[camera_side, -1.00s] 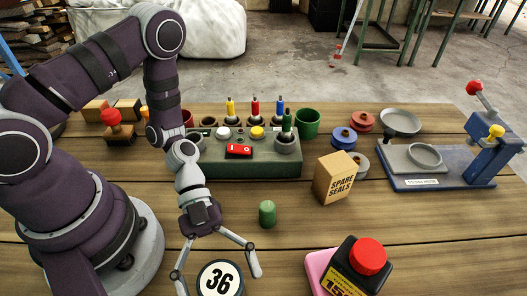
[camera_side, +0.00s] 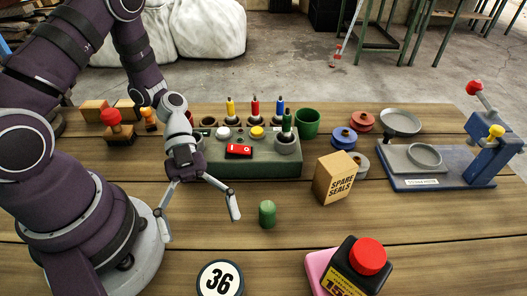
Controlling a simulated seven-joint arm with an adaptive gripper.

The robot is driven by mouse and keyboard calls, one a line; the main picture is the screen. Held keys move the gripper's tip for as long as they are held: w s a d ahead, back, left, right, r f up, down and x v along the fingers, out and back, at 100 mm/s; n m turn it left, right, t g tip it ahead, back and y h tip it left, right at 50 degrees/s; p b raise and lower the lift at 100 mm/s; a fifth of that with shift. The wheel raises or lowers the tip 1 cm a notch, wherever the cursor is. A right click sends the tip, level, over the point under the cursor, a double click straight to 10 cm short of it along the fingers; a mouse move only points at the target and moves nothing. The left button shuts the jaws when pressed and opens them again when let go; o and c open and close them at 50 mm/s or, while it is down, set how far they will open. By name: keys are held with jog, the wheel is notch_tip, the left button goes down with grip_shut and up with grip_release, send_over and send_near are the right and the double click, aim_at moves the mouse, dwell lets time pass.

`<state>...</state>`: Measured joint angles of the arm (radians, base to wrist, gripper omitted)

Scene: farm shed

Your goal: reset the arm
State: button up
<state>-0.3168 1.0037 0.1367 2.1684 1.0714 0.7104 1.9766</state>
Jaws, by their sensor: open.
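My gripper (camera_side: 201,228) hangs open and empty above the wooden table, its two fingers spread wide and pointing down. It is in front of the grey-green control block (camera_side: 262,165) and left of the small green cylinder (camera_side: 267,214).
A "SPARE SEALS" box (camera_side: 334,179) stands right of the cylinder. A blue press (camera_side: 468,165) is at far right. Stamps (camera_side: 117,130) stand behind my arm.

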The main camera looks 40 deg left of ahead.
jog(key=w+a+r+n+t+y, duration=0.2)
jog(key=a+r+n+t+y, duration=0.3)
jog(key=n, duration=0.6)
jog(key=w+a+r+n+t+y, duration=0.2)
jog(key=a+r+n+t+y, duration=0.3)
jog(key=r+n, duration=0.4)
jog(key=shift+w+a+r+n+t+y, duration=0.3)
jog(key=shift+a+n+t+y, duration=0.15)
jog(key=shift+n+y, duration=0.6)
